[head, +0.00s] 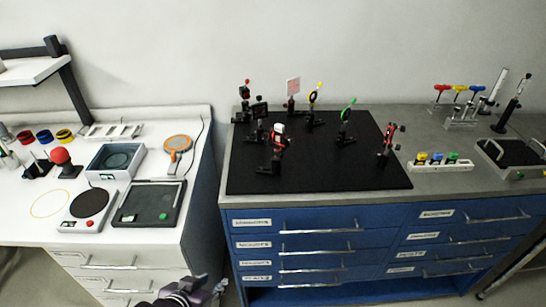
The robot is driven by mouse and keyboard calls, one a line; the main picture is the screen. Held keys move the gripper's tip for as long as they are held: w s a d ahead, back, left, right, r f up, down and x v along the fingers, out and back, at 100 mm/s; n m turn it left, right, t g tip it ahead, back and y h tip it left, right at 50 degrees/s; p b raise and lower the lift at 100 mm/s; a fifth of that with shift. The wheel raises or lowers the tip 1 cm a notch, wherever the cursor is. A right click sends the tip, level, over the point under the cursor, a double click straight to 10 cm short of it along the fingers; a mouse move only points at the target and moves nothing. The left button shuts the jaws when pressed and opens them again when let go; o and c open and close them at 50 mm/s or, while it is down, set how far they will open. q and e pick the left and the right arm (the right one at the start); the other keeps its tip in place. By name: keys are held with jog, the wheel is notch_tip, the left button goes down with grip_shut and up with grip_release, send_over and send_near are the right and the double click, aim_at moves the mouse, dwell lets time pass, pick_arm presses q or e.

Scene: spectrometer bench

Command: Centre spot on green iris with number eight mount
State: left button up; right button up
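The iris with a green part (347,108) stands on a post right of the middle of the black breadboard (330,178). No light spot is discernible. My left gripper (203,287) is low at the bottom edge, in front of the benches and away from the board; its fingers are unclear. My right gripper is out of view.
A yellow-topped iris (313,97) and a pale card (293,86) stand at the board's back. Coloured hex keys (459,88) and a white block with coloured knobs (440,163) are to the right. The white bench (30,225) holds trays. A gap separates the benches.

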pick_arm(q)
jog(key=w+d+r+m+t+h, duration=0.2)
jog(key=w+d+r+t+h, duration=0.15)
jog(key=w+d+r, duration=0.5)
jog(key=m+t+h, duration=0.2)
jog(key=t+h, duration=0.2)
send_near(276, 154)
jog(key=w, duration=0.1)
jog(key=shift+d+p+x, duration=0.15)
jog(key=shift+p+x, duration=0.35)
jog(key=shift+x, duration=1.35)
jog(key=shift+d+p+x, duration=0.15)
jog(key=shift+p+x, duration=0.3)
jog(key=shift+x, duration=1.4)
jog(key=shift+s, duration=0.15)
grip_shut()
